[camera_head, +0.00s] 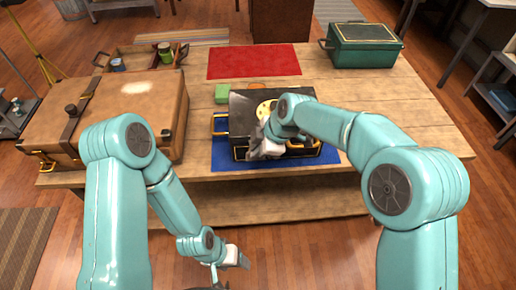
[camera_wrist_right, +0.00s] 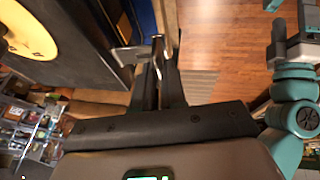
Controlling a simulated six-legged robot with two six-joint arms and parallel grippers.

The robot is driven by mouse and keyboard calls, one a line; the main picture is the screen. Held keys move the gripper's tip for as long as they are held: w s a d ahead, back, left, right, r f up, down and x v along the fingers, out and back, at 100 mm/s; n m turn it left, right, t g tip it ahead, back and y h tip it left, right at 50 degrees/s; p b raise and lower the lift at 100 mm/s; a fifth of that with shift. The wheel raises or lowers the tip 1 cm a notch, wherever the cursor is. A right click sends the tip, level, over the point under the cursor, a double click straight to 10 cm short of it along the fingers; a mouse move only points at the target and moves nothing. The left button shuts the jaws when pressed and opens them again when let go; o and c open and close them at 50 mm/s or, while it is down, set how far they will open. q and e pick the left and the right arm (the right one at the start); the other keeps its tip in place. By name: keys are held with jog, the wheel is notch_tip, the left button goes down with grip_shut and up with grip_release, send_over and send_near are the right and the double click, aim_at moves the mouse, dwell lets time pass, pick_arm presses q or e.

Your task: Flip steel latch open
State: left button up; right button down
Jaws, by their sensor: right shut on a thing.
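A black chest (camera_head: 240,105) with gold trim and a round gold plate stands on a blue mat (camera_head: 232,163) on the wooden table. My right gripper (camera_head: 262,146) is at the chest's front and covers the latch area in the head view. In the right wrist view the steel latch (camera_wrist_right: 125,54) shows at the chest's edge. My right gripper (camera_wrist_right: 157,72) is shut on it there; the exact contact is partly hidden. My left gripper (camera_head: 236,259) hangs low in front of the table, away from the chest. Its jaw opening is too small to judge.
A brown suitcase (camera_head: 135,108) lies left of the chest. A green block (camera_head: 222,93) sits behind the chest's left corner. A red cloth (camera_head: 255,61) and a green case (camera_head: 362,47) are farther back. The table's right side is clear.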

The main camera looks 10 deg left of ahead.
jog(key=c, duration=1.2)
grip_release()
jog(key=shift+r, duration=0.1)
jog(key=b+v, duration=0.1)
jog(key=v, duration=1.5)
jog(key=shift+b, duration=0.4)
jog(key=shift+d, duration=0.1)
